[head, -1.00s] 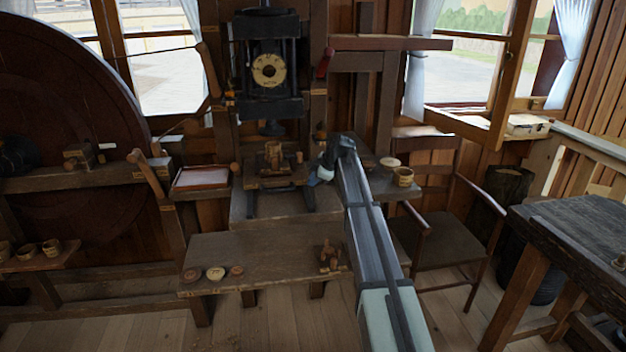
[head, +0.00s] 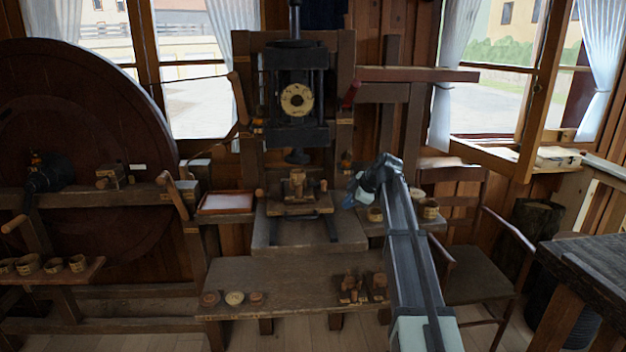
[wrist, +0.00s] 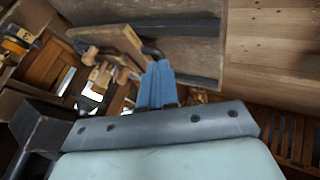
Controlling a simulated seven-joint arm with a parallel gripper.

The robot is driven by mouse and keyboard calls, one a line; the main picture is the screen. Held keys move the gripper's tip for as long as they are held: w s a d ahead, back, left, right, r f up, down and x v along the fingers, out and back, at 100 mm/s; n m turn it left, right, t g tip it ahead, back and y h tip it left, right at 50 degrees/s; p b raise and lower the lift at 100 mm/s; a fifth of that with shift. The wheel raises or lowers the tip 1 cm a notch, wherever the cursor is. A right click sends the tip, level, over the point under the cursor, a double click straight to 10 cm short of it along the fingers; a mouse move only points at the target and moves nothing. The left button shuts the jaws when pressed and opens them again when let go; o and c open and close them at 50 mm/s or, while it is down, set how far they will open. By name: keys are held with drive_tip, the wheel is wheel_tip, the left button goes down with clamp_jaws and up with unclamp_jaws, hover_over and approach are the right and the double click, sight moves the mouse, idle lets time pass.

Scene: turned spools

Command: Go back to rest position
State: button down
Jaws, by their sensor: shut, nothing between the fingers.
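My gripper (head: 351,198) is at the end of my arm, in the air right of the wooden press machine and near its small right shelf. Its blue fingers are together and hold nothing. In the wrist view the closed blue fingers (wrist: 157,86) point toward the bench and the machine parts. Turned wooden pieces (head: 297,186) sit on the machine's middle ledge. Small cups (head: 431,208) stand on the right shelf.
A low bench (head: 290,283) carries several round discs (head: 234,297) at its left and wooden pegs (head: 352,287) at its right. A chair (head: 470,270) and a dark table (head: 590,260) stand to the right. A large wheel (head: 80,130) fills the left.

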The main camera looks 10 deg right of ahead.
drive_tip(key=s+a+f, duration=0.4)
drive_tip(key=s, duration=0.2)
drive_tip(key=s+f+m+g+h, duration=0.1)
drive_tip(key=s+f+m+g, duration=0.15)
drive_tip(key=s+f, duration=0.75)
drive_tip(key=s+a+f+m+g, duration=0.1)
drive_tip(key=s+f+m, duration=0.3)
drive_tip(key=f, duration=1.2)
drive_tip(key=s+f+m+g+h, duration=0.1)
drive_tip(key=s+f+m+g, duration=0.15)
drive_tip(key=s+f, duration=0.8)
drive_tip(key=s+f+m+g+h, duration=0.1)
drive_tip(key=s+f+m+g, duration=0.1)
drive_tip(key=s+f, duration=0.5)
drive_tip(key=s+f+m+g+h, duration=0.1)
drive_tip(key=s+f, duration=0.6)
drive_tip(key=s, duration=0.9)
drive_tip(key=s+d+f+m+g+h, duration=0.1)
drive_tip(key=s+f+m+g, duration=0.2)
drive_tip(key=s+f, duration=0.4)
drive_tip(key=s+m, duration=0.1)
drive_tip(key=s, duration=0.4)
drive_tip(key=shift+f+m+g, duration=0.3)
drive_tip(key=shift+m+g, duration=0.1)
drive_tip(key=c, duration=1.8)
unclamp_jaws()
drive_tip(key=shift+s+d, duration=0.1)
drive_tip(key=shift+c, duration=0.2)
